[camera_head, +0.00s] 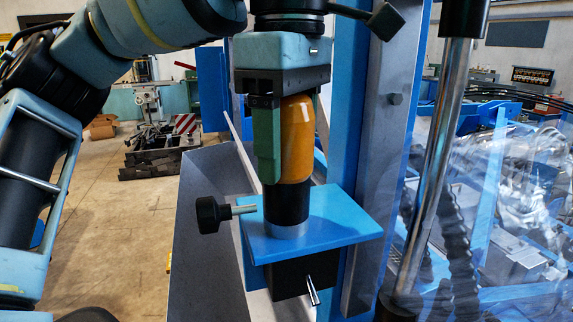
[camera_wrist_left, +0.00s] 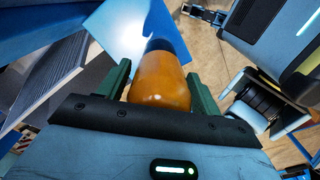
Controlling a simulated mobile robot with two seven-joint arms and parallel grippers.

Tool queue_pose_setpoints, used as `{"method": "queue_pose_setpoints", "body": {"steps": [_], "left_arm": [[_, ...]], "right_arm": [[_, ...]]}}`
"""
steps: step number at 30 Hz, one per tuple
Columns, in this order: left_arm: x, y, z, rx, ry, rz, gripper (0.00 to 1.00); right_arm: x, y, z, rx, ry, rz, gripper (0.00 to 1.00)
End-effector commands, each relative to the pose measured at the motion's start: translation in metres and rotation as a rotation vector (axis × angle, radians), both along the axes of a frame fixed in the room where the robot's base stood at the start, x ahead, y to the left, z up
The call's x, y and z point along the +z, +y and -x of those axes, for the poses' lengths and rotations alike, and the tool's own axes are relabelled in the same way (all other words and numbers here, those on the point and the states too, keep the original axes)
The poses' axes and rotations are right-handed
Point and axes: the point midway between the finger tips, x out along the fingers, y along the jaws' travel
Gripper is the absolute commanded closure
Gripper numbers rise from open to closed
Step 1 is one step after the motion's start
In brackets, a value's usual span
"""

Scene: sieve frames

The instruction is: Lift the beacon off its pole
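The orange beacon (camera_head: 297,140) stands upright in the head view, with a black lower part (camera_head: 287,203) and a silver ring where it meets a blue plate (camera_head: 330,222). The pole is not clearly visible above the plate. My left gripper (camera_head: 270,160) points down over the beacon, one green finger along its left side. In the left wrist view the beacon (camera_wrist_left: 160,85) lies between both green fingers, close to each. I cannot tell whether both press on it. My right gripper is not in view.
A black knob (camera_head: 209,215) on a threaded rod sticks out left of the plate. A blue and grey upright (camera_head: 375,130) stands close on the right. Clear sheeting and machinery (camera_head: 510,190) lie further right. The floor at left is fairly open.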

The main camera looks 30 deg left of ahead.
Motion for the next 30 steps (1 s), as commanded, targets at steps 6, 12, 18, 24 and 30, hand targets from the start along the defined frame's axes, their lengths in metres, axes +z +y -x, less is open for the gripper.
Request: {"method": "queue_pose_setpoints", "body": {"steps": [6,12,18,24,30], "left_arm": [[0.000,0.000,0.000,0.000,0.000,0.000,0.65],[0.001,0.000,0.000,0.000,-0.002,0.001,0.79],[0.008,0.000,0.000,0.000,-0.003,0.001,0.79],[0.017,0.000,0.000,0.000,-0.003,0.001,0.79],[0.025,0.000,0.000,0.000,-0.002,0.002,0.79]], "right_arm": [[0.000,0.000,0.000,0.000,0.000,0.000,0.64],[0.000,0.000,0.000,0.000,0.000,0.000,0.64],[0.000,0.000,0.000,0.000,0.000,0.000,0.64],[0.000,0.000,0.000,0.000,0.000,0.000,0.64],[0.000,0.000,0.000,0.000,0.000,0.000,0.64]]}}
